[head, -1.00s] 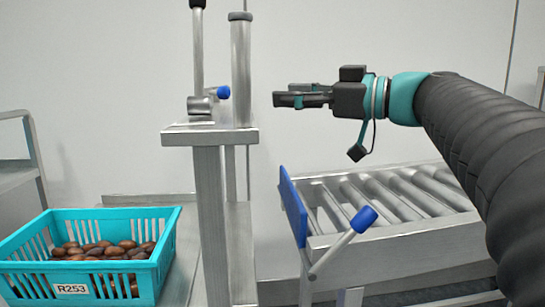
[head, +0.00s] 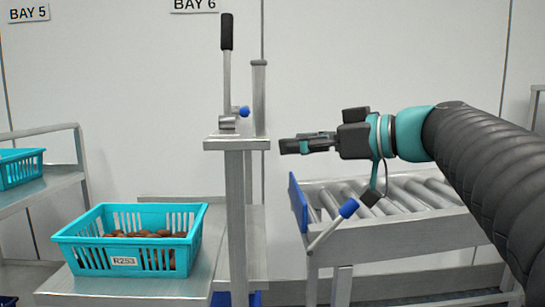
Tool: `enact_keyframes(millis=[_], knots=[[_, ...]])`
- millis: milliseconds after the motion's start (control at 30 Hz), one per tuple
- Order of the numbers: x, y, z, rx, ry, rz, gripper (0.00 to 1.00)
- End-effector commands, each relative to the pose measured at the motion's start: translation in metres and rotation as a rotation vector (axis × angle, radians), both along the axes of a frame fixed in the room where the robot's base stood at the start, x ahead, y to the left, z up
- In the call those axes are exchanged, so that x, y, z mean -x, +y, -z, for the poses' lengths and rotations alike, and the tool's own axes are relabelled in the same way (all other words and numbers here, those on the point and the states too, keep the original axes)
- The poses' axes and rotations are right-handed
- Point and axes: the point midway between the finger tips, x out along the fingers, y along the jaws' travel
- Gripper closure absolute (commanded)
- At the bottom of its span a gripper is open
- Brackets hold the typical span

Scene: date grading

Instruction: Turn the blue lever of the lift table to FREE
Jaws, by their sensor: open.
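A steel stand (head: 237,143) rises beside a low steel table (head: 212,255). I take these to be the lift table. On the stand's top, a small blue-tipped lever (head: 243,112) shows at the foot of a tall black-gripped handle (head: 226,60). Its setting and any FREE mark cannot be read. My gripper (head: 300,143) is open and empty, pointing left, to the right of the stand and apart from it, slightly lower than the blue tip.
A teal crate (head: 80,252) labelled R253, with brown dates, sits on the low table. A roller conveyor (head: 400,245) with a blue end plate (head: 298,203) and another blue-tipped lever (head: 348,208) stands below my gripper. A rack with another crate (head: 20,168) is at left.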

Motion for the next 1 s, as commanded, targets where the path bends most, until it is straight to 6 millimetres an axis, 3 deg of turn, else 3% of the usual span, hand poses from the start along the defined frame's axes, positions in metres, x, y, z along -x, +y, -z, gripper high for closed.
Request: enact_keyframes(millis=[200,567,633,733,867,1000], knots=[[0.005,0.002,0.017,0.016,0.091,0.029,0.47],[0.007,0.003,0.023,0.019,0.116,0.037,0.47],[0.007,0.004,0.023,0.020,0.117,0.036,0.57],[0.010,0.006,0.031,0.025,0.145,0.043,0.57],[0.024,0.012,0.068,0.056,0.283,0.089,0.57],[0.057,0.014,0.143,0.130,0.526,0.215,0.57]])
